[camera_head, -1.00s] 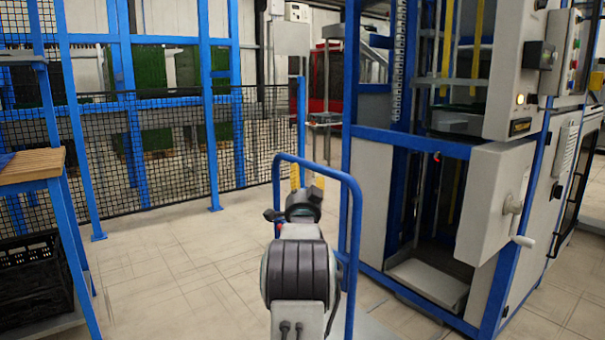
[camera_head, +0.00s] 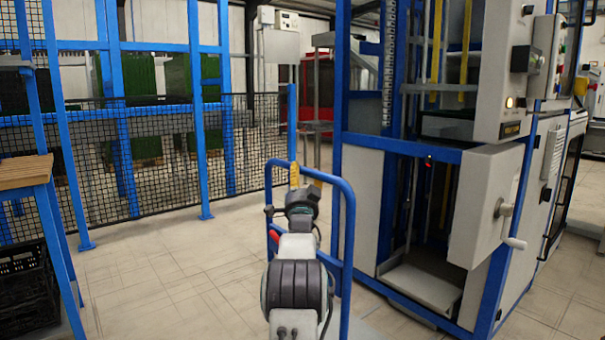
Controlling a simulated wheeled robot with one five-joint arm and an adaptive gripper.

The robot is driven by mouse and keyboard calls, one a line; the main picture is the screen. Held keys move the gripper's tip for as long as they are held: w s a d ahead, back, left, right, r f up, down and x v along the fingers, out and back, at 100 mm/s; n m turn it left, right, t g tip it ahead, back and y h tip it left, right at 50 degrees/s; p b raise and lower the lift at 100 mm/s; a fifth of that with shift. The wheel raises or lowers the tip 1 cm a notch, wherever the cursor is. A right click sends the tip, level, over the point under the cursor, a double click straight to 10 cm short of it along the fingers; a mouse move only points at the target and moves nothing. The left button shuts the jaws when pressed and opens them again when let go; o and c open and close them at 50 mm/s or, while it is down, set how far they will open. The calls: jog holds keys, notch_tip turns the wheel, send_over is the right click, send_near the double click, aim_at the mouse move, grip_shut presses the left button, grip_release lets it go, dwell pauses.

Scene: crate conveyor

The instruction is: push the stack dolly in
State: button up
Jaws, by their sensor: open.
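The stack dolly shows as a blue tubular push handle (camera_head: 326,179) close in front of me, with a strip of pale deck at the bottom edge. The rest of its deck is hidden behind my arm. My gripper (camera_head: 299,199) is at the far end of my arm, between the handle's two uprights and just below its top bar. The gripper is open. I see no crate in it. I cannot tell whether it touches the handle.
A blue-framed machine (camera_head: 405,150) with an open bay and a low grey plate stands close on the right. A wooden-topped bench (camera_head: 24,171) with a black crate (camera_head: 28,283) below is at left. A mesh fence (camera_head: 160,165) runs behind. Tiled floor lies clear between.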

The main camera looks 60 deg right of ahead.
jog(key=shift+x, duration=1.3)
jog(key=shift+c, duration=0.3)
grip_shut()
